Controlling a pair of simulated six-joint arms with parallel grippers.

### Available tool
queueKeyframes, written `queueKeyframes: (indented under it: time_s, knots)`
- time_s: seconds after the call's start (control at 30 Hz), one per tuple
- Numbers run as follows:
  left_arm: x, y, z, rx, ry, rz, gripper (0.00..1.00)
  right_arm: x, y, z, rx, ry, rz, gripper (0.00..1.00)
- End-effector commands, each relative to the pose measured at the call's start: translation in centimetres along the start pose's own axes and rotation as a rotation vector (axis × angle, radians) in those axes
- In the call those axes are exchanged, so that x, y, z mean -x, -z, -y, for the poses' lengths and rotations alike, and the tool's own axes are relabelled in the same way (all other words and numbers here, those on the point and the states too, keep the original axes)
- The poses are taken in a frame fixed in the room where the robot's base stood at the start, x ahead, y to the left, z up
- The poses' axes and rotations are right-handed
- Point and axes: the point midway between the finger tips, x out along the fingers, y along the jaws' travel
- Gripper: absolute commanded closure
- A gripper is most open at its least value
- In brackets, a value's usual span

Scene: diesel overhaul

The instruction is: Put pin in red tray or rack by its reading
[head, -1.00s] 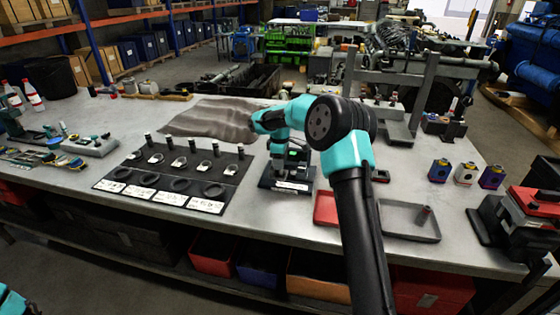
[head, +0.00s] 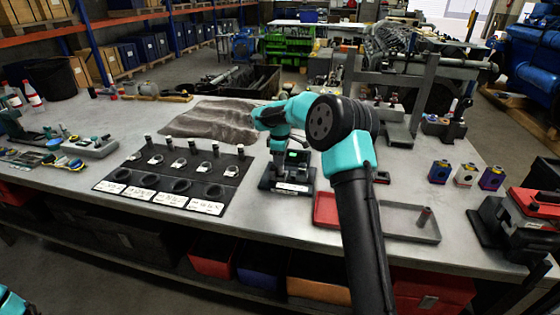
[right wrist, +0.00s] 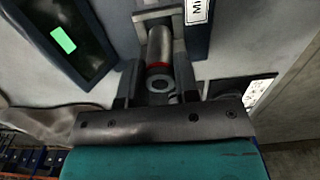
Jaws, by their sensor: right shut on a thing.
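My right gripper (right wrist: 158,88) is shut on a grey metal pin (right wrist: 160,50) with a red band and a hollow near end. The pin's far end is at the metal bracket of a dark gauge (right wrist: 197,45); I cannot tell if it touches. The gauge's screen (right wrist: 64,40) shows a green patch. In the head view the right gripper (head: 281,160) is at the gauge (head: 285,187), and the pin is hard to make out. The red tray (head: 326,209) is right of the gauge, partly behind my arm. A black board (head: 135,183) holds dark posts, rings and white labels. My left gripper is out of view.
A grey tray (head: 436,238) with one upright pin (head: 424,216) is right of my arm. Several coloured blocks (head: 466,175) and a red-and-black machine (head: 530,215) stand farther right. Bare table lies between the board and the gauge.

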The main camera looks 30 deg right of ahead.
Motion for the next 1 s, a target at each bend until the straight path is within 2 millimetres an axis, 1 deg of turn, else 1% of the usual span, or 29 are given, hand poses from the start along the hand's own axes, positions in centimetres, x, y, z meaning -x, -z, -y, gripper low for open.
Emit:
queueKeyframes:
  time_s: [0.8,1.0]
  knots:
    - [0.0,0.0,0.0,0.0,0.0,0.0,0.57,3.2,0.1,0.0,0.0,-0.002,-0.001,0.98]
    - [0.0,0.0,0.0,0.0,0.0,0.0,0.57,3.7,0.0,0.0,0.0,-0.001,-0.001,0.98]
